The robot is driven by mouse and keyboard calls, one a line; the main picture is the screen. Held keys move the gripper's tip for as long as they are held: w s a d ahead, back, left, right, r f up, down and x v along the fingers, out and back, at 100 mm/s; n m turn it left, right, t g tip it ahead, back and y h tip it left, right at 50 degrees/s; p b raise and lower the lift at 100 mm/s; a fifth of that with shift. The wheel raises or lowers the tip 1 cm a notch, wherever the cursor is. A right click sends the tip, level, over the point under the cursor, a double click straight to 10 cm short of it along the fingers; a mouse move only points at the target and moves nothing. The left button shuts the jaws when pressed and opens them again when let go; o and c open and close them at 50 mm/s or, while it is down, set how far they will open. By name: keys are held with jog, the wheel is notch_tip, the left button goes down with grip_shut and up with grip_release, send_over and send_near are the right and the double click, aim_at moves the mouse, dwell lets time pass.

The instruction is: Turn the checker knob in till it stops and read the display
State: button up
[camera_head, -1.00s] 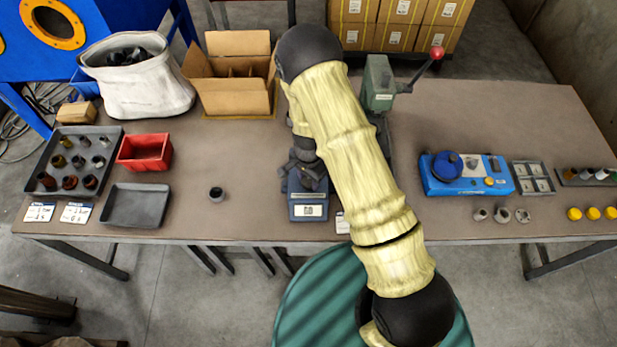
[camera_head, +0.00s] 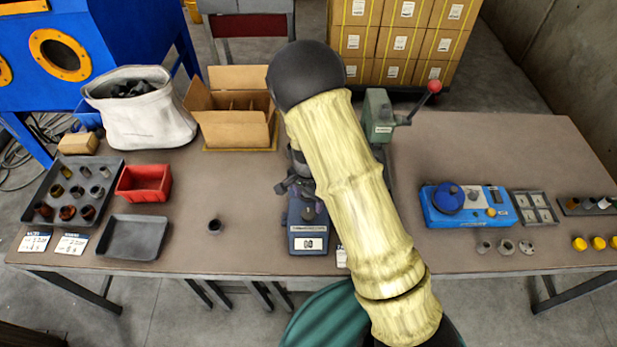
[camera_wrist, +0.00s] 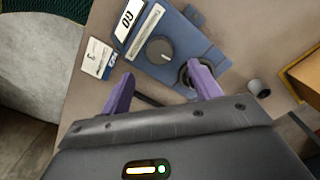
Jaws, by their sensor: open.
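The checker (camera_head: 307,232) is a blue device at the middle front of the table. Its display (camera_head: 309,244) also shows in the wrist view (camera_wrist: 128,20), where it seems to read 00; the digits are small. The grey knob (camera_wrist: 160,49) has a pale pointer line and stands in front of and between my fingertips in the wrist view, apart from them. My gripper (camera_wrist: 160,78) is open and empty, with two purple fingers. The right finger partly covers a dark round fitting (camera_wrist: 184,76) on the checker. In the head view my arm hides much of the gripper.
A small dark cup (camera_head: 215,226) stands left of the checker. A label card (camera_wrist: 97,58) lies beside it. A green press (camera_head: 379,118) with a red-balled lever stands behind my arm. A blue fixture (camera_head: 468,207) is at right. Table between cup and checker is clear.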

notch_tip(320, 180, up, 10)
jog(key=shift+b, duration=0.35)
jog(key=shift+r, duration=0.1)
jog(key=s+d+r+n+t, duration=0.2)
jog(key=s+d+r+n, duration=0.6)
jog(key=s+d, duration=0.5)
jog(key=shift+d+r+n+t, duration=0.3)
jog(key=shift+d+r, duration=0.05)
jog(key=shift+r, duration=0.35)
dwell(2.4)
